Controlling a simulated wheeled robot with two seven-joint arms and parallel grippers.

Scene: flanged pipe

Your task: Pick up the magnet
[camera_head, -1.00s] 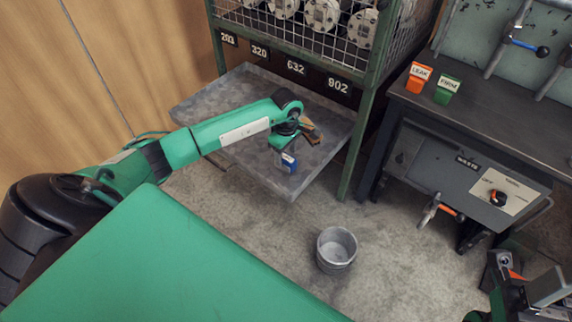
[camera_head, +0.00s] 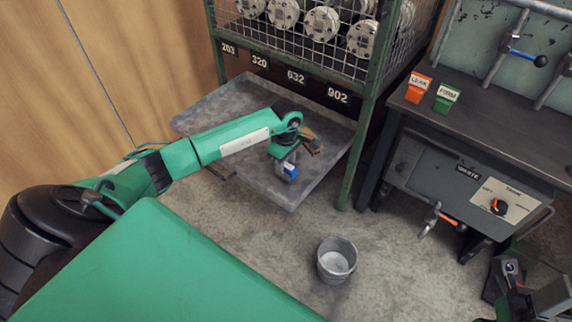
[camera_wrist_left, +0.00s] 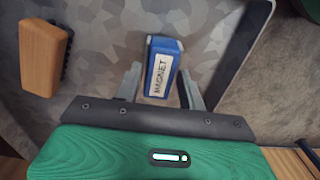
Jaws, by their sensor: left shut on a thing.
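The magnet, a blue block with a white label reading MAGNET, shows in the head view (camera_head: 289,171) and in the wrist view (camera_wrist_left: 162,68). My left gripper (camera_head: 286,163) is shut on it, with one grey finger on each side in the wrist view (camera_wrist_left: 161,85). They are over the front part of the grey metal tray (camera_head: 215,105). I cannot tell whether the magnet touches the tray. Parts of my right arm and gripper (camera_head: 540,300) show at the lower right corner; its finger state is unclear.
A wooden-backed brush (camera_wrist_left: 42,55) lies on the tray beside the magnet. A wire-mesh rack (camera_head: 300,45) with flanges stands behind. A metal bucket (camera_head: 336,262) is on the floor.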

